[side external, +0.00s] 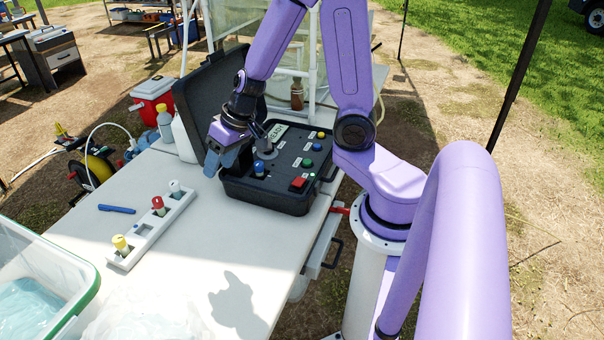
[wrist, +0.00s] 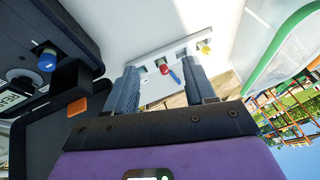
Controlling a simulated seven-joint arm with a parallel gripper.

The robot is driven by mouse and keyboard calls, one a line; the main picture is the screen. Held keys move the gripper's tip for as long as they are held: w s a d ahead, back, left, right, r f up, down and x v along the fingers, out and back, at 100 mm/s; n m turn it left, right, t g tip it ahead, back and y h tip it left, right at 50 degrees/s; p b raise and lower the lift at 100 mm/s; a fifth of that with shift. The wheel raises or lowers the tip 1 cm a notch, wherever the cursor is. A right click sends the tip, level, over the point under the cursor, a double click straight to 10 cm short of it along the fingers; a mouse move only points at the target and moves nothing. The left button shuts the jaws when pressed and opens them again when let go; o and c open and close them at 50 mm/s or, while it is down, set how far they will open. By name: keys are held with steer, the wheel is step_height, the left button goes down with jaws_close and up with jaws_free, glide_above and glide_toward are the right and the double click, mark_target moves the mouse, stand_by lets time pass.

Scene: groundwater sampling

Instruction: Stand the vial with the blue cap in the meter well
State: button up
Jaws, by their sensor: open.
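The vial with the blue cap (side external: 259,168) stands upright in an opening in the panel of the black meter case (side external: 265,195). Only its cap and a little below it show, so I cannot tell how deep it sits. The cap also shows at the left of the wrist view (wrist: 47,60). A round grey fitting (side external: 265,150) lies just behind the vial, near the display. My gripper (side external: 214,165) is open and empty, left of the vial and apart from it. Its two fingers are spread in the wrist view (wrist: 162,88).
A white rack (side external: 150,228) on the table holds vials with yellow (side external: 121,244), red (side external: 158,205) and white (side external: 175,187) caps. A blue pen (side external: 117,210) lies beside it. The meter's open lid (side external: 205,92) stands behind my gripper. A clear water tub (side external: 40,275) is front left.

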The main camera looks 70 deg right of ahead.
steer(key=s+a+r+n+g, duration=0.2)
steer(key=s+a+n, duration=0.3)
steer(key=s, duration=0.3)
steer(key=s+a+r+n+g, duration=0.25)
steer(key=s+a+n, duration=0.2)
steer(key=s, duration=0.35)
steer(key=s+d+r+n+h, duration=0.2)
steer(key=s+d+n, duration=0.1)
steer(key=s, duration=0.3)
steer(key=shift+s+d+n, duration=0.15)
steer(key=shift+d+n, duration=0.2)
steer(key=shift+n, duration=0.4)
